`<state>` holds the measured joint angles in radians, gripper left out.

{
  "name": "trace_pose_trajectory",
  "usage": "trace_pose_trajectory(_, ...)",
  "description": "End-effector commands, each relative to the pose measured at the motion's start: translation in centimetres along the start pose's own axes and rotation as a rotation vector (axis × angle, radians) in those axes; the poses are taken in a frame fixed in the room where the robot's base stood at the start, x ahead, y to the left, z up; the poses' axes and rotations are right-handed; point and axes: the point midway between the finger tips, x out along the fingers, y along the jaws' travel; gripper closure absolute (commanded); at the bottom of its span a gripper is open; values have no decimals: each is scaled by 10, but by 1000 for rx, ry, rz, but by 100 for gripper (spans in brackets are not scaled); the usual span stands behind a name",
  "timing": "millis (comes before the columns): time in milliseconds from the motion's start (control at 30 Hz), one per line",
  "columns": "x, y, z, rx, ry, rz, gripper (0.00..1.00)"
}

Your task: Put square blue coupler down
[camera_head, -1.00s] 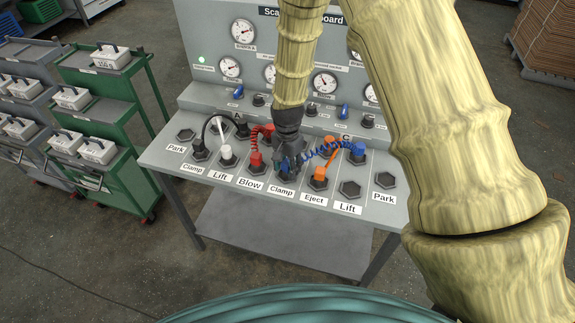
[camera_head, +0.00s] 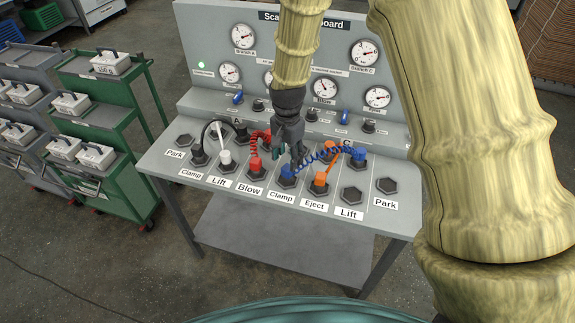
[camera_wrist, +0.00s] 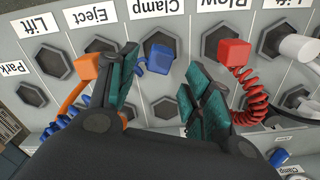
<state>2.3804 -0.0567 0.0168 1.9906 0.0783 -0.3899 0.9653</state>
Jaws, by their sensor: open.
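The square blue coupler (camera_head: 287,171) sits at the right-hand Clamp socket on the sloped board, with a coiled blue hose (camera_head: 318,162) running from it to a second blue end (camera_head: 358,153) up and right. My gripper (camera_head: 292,150) is open just above and behind the coupler. In the wrist view its two green-padded fingers (camera_wrist: 162,80) stand apart on either side, with nothing between them touching the coupler.
A red coupler (camera_head: 255,164) at Blow is close on the left. An orange coupler (camera_head: 320,180) at Eject is close on the right. A white coupler (camera_head: 226,157) stands at Lift. Right-hand Lift (camera_head: 351,194) and Park (camera_head: 386,186) sockets are empty.

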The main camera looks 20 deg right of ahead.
Motion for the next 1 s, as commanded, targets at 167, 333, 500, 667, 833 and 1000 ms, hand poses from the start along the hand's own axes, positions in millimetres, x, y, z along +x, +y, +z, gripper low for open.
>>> trace_pose_trajectory(167,-23,0,0,0,2,-2,50)
trace_pose_trajectory(333,-40,0,0,0,2,-1,50)
trace_pose_trajectory(500,-50,0,0,0,1,-1,50)
trace_pose_trajectory(667,-53,0,0,0,0,0,50)
trace_pose_trajectory(833,-53,0,0,0,0,0,50)
trace_pose_trajectory(1000,-53,0,0,0,0,0,50)
